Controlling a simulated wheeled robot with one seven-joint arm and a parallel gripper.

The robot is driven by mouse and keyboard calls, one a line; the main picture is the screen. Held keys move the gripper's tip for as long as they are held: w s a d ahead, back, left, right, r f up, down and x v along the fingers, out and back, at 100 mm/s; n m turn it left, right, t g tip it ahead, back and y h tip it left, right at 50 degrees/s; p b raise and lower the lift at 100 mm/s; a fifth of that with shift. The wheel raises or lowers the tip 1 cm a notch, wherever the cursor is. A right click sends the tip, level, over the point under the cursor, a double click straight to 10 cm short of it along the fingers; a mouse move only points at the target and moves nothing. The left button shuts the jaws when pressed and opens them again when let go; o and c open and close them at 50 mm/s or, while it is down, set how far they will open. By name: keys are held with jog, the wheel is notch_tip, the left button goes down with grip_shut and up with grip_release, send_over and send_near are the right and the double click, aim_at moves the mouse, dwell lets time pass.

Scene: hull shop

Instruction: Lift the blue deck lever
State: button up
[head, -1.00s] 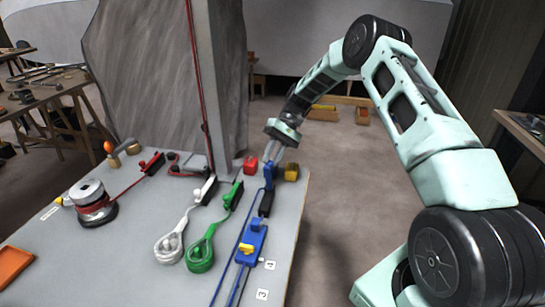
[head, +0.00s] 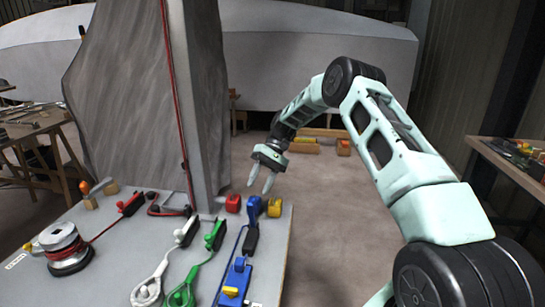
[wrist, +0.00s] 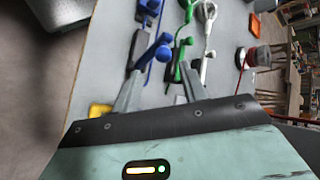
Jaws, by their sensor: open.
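The blue deck lever (head: 254,207) sticks up at the far end of its black base (head: 250,241), near the right edge of the grey deck bench. My gripper (head: 260,185) is open and empty, its fingers pointing down just above the lever, with a small gap showing in the head view. In the wrist view the blue lever (wrist: 152,46), with its round knob, shows between the open fingers of my gripper (wrist: 162,50). Whether a finger touches it cannot be told there.
A blue fitting with a yellow knob (head: 236,277) is nearer. A grey mast (head: 200,100) rises behind. Floor right of the bench is clear.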

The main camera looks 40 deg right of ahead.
jog(key=b+v, duration=0.1)
jog(key=v, duration=1.2)
jog(key=shift+d, duration=0.25)
jog(key=shift+w, duration=0.1)
